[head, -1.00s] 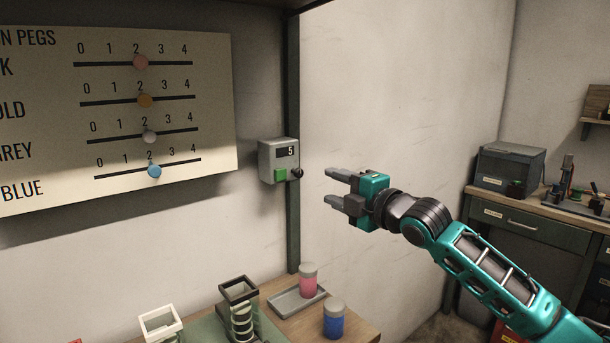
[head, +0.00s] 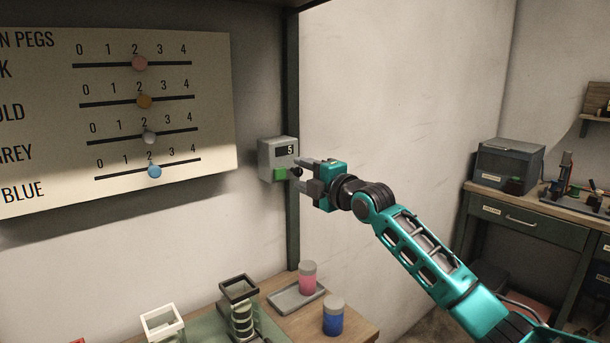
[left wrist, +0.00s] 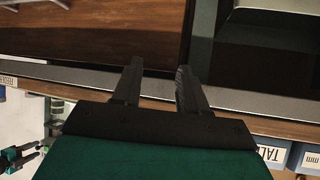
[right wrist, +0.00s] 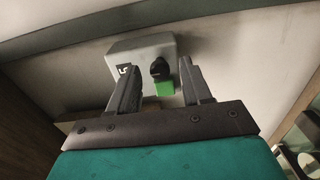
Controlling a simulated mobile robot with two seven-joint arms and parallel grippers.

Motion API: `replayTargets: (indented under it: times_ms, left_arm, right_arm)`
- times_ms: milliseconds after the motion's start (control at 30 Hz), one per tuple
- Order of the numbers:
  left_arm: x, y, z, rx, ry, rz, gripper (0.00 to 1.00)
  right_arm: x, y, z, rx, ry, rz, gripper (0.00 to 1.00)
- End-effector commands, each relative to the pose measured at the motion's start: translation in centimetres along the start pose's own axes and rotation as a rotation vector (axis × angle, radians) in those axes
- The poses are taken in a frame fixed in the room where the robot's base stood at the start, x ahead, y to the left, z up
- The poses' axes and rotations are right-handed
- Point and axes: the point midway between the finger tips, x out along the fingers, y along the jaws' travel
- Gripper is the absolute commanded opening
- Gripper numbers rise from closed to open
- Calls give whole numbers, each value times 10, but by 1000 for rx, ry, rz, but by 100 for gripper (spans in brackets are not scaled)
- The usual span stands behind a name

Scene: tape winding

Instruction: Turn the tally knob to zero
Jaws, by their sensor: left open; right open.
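The tally box (head: 271,157) is a grey case on the dark post, with a small display reading 5 and a green button (head: 280,174) on its front. Its black knob (head: 296,172) sticks out at the right side and is partly hidden by my gripper in the head view. My right gripper (head: 303,174) is open, its fingers reaching to the knob. In the right wrist view the knob (right wrist: 159,68) lies between the two open fingers, in front of the box (right wrist: 142,55). I cannot tell whether they touch it. My left gripper (left wrist: 158,78) is open and empty.
A peg board (head: 210,120) with four-step sliders hangs left of the box. Below, a bench holds a tray (head: 290,301) with a pink-banded jar (head: 308,278), a blue jar (head: 333,316) and a dark-framed stand (head: 240,290). The wall right of the post is clear.

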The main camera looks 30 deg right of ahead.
Motion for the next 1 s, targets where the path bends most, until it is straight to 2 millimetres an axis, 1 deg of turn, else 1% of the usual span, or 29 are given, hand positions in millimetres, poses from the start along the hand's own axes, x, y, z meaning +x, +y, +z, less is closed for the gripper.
replayTargets:
  times_ms: [133,167,600,667,1000]
  left_arm:
    - [0,0,0,0,0,0,43]
    - [0,0,0,0,0,0,43]
    - [-2,1,4,-1,-8,1,43]
    - [-2,1,4,-1,-9,1,43]
    - [-4,0,1,-1,-9,1,43]
  right_arm:
    - [0,0,0,0,0,0,49]
    - [0,0,0,0,0,0,47]
    - [0,0,0,-1,0,0,5]
    - [0,0,0,-1,0,0,0]
    - [0,1,0,31,-1,0,0]
